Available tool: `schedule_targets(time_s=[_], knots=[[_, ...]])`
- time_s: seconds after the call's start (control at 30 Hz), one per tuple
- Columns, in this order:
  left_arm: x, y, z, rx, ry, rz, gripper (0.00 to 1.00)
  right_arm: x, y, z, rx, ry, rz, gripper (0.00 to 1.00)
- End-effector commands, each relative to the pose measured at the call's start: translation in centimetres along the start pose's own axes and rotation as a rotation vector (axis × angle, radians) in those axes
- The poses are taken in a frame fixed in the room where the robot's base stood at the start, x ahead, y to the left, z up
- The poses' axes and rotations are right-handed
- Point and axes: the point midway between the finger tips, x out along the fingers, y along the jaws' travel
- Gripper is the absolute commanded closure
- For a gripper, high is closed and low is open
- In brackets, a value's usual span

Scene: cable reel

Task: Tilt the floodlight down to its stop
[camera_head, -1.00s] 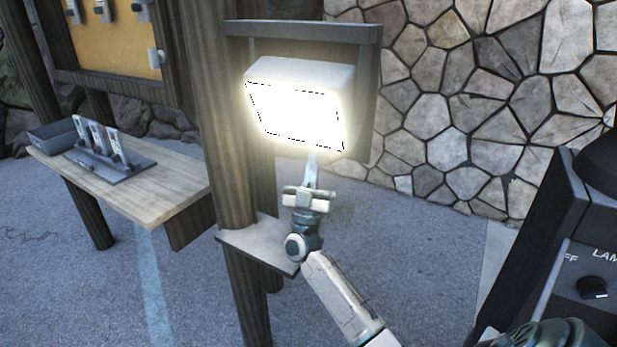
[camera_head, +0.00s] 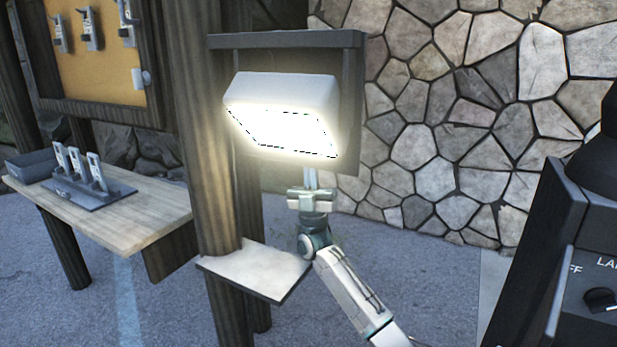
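The floodlight (camera_head: 285,130) is lit and hangs in a dark frame on a wooden post. Its white top (camera_head: 282,92) shows broadly, and its glowing face leans downward. My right gripper (camera_head: 310,178) is just below the floodlight's lower edge, pointing up. Its fingers look close together in the middle of the gripper body. Their tips are lost in the glare or behind the lamp's edge, so I cannot tell whether they touch it. My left gripper is not in view.
A small shelf (camera_head: 258,268) juts from the post (camera_head: 205,150) beside my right forearm. A wooden bench (camera_head: 110,215) with a tool rack stands left. A dark console (camera_head: 560,240) with a knob (camera_head: 601,300) stands right. A stone wall (camera_head: 450,120) is behind.

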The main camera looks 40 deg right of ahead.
Motion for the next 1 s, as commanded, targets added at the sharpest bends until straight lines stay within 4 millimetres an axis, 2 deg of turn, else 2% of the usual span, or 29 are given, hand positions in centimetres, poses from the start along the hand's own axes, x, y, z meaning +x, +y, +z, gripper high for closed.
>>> schedule_targets(time_s=[0.1,0.3,0.73,0.87,1.0], knots=[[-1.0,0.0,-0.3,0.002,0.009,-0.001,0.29,0.1,0.0,0.2,-0.003,0.014,-0.002,1.00],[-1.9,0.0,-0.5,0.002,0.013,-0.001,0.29,0.3,0.1,0.3,-0.004,0.024,-0.004,1.00],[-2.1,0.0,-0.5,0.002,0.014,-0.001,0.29,0.6,0.1,0.3,-0.004,0.024,-0.002,1.00],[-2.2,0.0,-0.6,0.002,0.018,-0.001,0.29,1.3,0.0,0.3,-0.002,0.025,-0.002,1.00],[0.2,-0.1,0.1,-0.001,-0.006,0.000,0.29,2.9,-0.2,0.3,0.002,0.025,-0.003,1.00]])
